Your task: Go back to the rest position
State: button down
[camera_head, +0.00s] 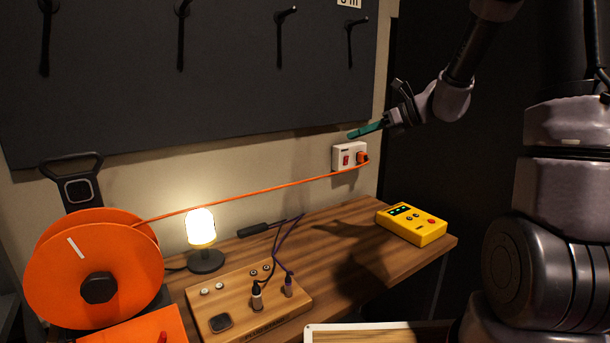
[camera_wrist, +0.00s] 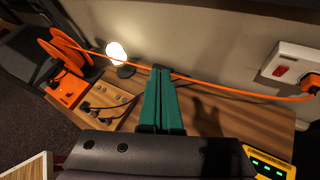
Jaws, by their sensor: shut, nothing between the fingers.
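My gripper (camera_head: 366,129) is in the air at the upper right of the head view, above the desk and in front of the wall. Its teal fingers are together with nothing between them. The closed fingers also show in the wrist view (camera_wrist: 162,100), pointing toward the wall. The wooden desk (camera_head: 350,240) lies below. The gripper looks apart from the white wall socket (camera_head: 342,153), which has a red switch and an orange plug (camera_head: 362,157) in it.
An orange cable (camera_head: 250,192) runs from the socket to the orange reel (camera_head: 60,270). A lit lamp (camera_head: 201,228), a wooden board (camera_head: 235,296) with two plugged leads and a yellow meter (camera_head: 412,224) stand on the desk. Dark hooks hang on the panel (camera_head: 230,80).

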jog(key=s+d+r+n+h, duration=0.3)
jog(key=s+n, duration=0.4)
jog(key=s, duration=0.1)
jog(key=s+d+r+n+t+h, duration=0.1)
jog(key=s+d+r+n+h, duration=0.2)
jog(key=s+n, duration=0.4)
jog(key=s+d+r+n+t+h, duration=0.1)
jog(key=s+d+r+n+h, duration=0.2)
jog(key=s+n, duration=0.4)
jog(key=shift+s+d+n+h, duration=0.35)
jog(key=shift+s+d, duration=0.2)
jog(key=shift+s, duration=0.95)
jog(key=shift+r, duration=0.1)
